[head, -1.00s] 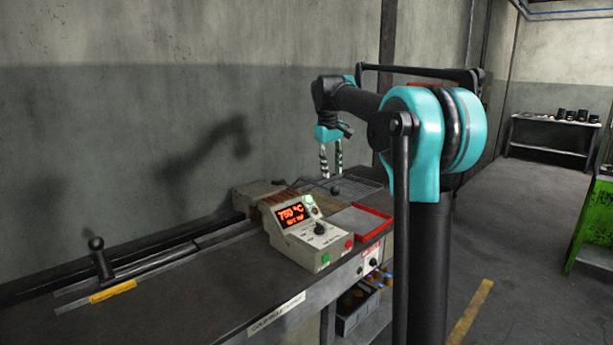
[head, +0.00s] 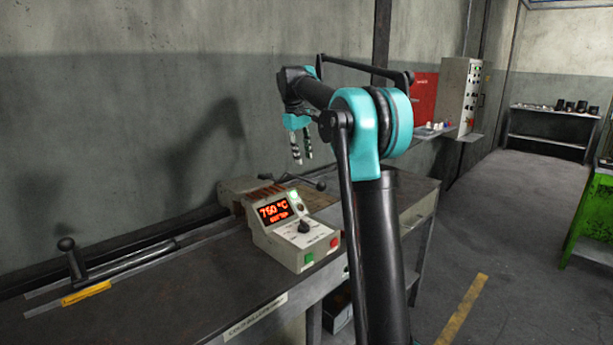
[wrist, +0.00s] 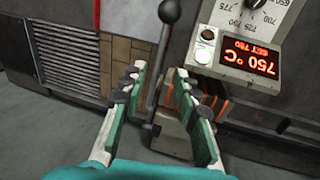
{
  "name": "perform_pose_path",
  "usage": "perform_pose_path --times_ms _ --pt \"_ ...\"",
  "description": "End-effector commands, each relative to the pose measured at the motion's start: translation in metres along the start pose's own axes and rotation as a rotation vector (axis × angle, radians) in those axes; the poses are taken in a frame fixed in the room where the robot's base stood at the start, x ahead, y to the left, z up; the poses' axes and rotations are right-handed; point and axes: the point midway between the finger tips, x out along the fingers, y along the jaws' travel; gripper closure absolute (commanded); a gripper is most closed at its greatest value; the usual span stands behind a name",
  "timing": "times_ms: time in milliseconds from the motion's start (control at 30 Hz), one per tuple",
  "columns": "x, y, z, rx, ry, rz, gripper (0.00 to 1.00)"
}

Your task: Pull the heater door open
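The heater is a low brick-lined block (head: 238,203) on the bench, behind a control box (head: 292,236) reading 750 °C. A dark lever with a ball knob (head: 320,185) reaches out to its right. In the wrist view, a lever with a ball end (wrist: 168,12) runs down between my fingers, with an orange glow beside it. My gripper (head: 301,160) is above the heater in the head view. In the wrist view my gripper (wrist: 160,72) is open, its fingers on either side of the lever; I cannot tell whether they touch it. The door panel itself is not clearly distinguishable.
Another black-knobbed lever (head: 72,258) with a yellow label lies along the bench at left. A grey control cabinet (head: 459,95) and a red board (head: 424,98) stand at the back. A green frame (head: 597,205) is at right. The floor between is clear.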

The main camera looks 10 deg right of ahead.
Motion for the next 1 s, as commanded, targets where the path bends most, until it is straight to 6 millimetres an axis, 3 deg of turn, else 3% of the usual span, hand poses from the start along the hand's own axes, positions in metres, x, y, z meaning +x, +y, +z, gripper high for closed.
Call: perform_pose_path --times_ms 200,400,600,867,1000 --pt "0.043 0.000 0.000 0.001 0.000 0.000 0.69" --pt "0.072 0.000 0.000 0.001 0.000 0.000 0.69" --pt "0.084 0.000 0.000 0.000 0.000 0.000 0.69" --pt "0.085 0.000 0.000 0.000 0.000 0.000 0.69" --pt "0.085 0.000 0.000 0.000 0.000 0.000 0.84"
